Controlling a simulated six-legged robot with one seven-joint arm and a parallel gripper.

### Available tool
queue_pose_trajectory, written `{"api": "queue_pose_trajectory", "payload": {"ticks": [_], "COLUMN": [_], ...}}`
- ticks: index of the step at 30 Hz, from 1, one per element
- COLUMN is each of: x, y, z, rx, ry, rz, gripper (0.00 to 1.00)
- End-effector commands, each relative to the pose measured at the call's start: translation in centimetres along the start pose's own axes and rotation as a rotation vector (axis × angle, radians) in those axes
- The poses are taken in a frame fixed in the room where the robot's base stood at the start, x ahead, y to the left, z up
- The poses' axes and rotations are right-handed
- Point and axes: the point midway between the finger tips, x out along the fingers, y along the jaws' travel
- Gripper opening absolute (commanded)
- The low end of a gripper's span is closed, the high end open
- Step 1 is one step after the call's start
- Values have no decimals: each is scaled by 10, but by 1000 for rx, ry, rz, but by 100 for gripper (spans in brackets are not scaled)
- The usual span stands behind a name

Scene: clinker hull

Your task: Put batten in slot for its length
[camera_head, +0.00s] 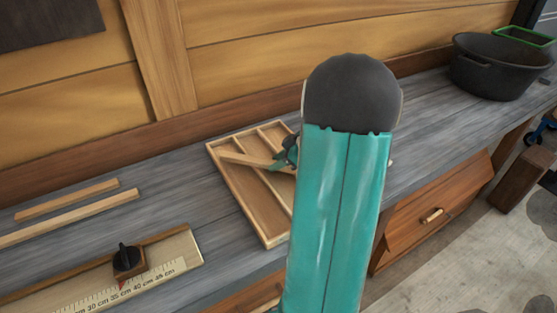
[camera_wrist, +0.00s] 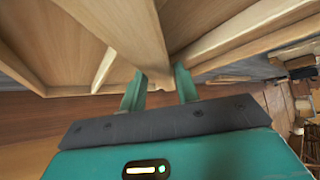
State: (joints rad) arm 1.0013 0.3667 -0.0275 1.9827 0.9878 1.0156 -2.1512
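A pale wooden batten (camera_head: 240,160) lies slanted across the upper left part of a wooden tray (camera_head: 247,218) with slots split by thin dividers. My gripper (camera_head: 287,155) is at the batten's right end, partly hidden behind my teal arm. In the wrist view the batten (camera_wrist: 122,35) runs from the top left down to my gripper (camera_wrist: 160,88), its near end between the two fingers, which appear closed on it. The tray's dividers and floor (camera_wrist: 45,50) show around it. The tray's right side is hidden by my arm in the head view.
A measuring board (camera_head: 165,268) with a centimetre scale and a dark-knobbed stop (camera_head: 127,258) lies at lower left. Two loose battens, one shorter (camera_head: 68,199) and one longer (camera_head: 70,217), lie behind it. A black tub (camera_head: 497,70) stands at the far right. Bench between is clear.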

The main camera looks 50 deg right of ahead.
Motion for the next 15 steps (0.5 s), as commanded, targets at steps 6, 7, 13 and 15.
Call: {"api": "queue_pose_trajectory", "payload": {"ticks": [6,7,13,15], "x": [0,0,-4,-12], "y": [0,0,0,0], "z": [0,0,-4,-3], "rx": [0,0,-2,-1], "ry": [0,0,-1,-1], "rz": [0,0,1,2], "gripper": [47,47,47,47]}}
